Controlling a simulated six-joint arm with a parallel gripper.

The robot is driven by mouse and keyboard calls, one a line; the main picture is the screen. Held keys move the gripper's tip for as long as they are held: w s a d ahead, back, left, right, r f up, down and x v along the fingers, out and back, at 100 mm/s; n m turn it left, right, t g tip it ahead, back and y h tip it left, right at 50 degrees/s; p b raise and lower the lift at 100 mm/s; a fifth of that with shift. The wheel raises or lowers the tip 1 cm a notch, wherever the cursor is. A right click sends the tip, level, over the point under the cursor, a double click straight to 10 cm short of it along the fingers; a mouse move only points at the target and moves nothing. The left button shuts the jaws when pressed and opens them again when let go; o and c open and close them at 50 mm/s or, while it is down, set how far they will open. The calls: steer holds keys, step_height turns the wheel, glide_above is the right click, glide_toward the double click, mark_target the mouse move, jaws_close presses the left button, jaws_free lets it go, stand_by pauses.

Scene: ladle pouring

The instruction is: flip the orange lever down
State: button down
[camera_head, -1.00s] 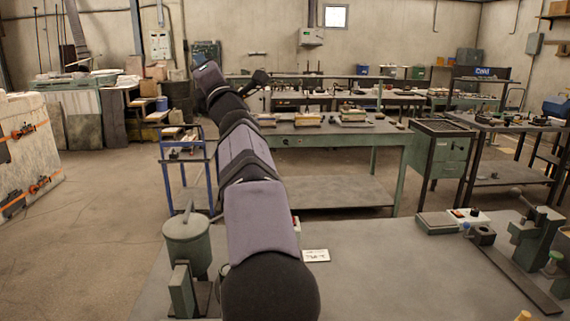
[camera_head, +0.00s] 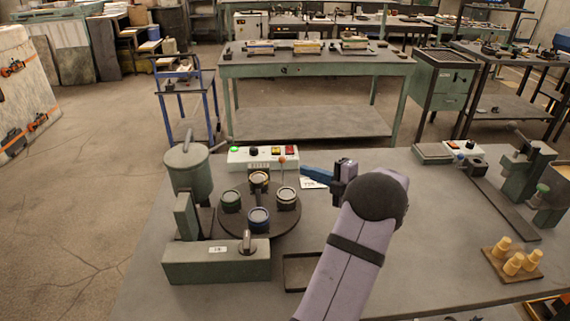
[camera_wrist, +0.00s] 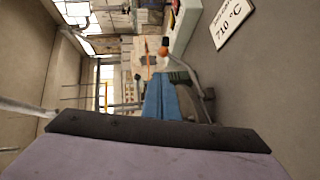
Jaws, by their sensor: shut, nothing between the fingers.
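The orange lever (camera_head: 282,161) has a small orange knob on a thin rod that stands upright in the head view, by the front of the white control box (camera_head: 240,157). The knob also shows in the wrist view (camera_wrist: 163,48), just beyond my fingertips. My gripper (camera_head: 303,170) has blue fingers, shut and empty, pointing left toward the lever from its right. In the head view a small gap shows between fingertips and rod. The shut fingers also show in the wrist view (camera_wrist: 160,78). Whether they touch the lever there I cannot tell.
A round turntable (camera_head: 237,223) with several small cups stands in front of the box. A grey-green pot (camera_head: 187,168) on a stand is to the left. A white card (camera_head: 312,184) lies under my fingers. Yellow pieces (camera_head: 513,262) sit at the right. The table's middle right is clear.

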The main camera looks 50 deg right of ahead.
mark_target(283, 176)
steer(key=shift+s+a+f, duration=0.1)
steer(key=shift+s+f, duration=0.05)
steer(key=shift+w+f+p, duration=0.25)
steer(key=shift+w+p, duration=0.1)
steer(key=shift+w, duration=1.3)
steer(key=shift+w+f+p, duration=0.3)
steer(key=shift+w+p, duration=0.1)
steer(key=shift+w, duration=1.3)
steer(key=shift+w+f+p, duration=0.25)
steer(key=shift+w+p, duration=0.1)
steer(key=shift+w, duration=1.3)
steer(key=shift+d, duration=0.2)
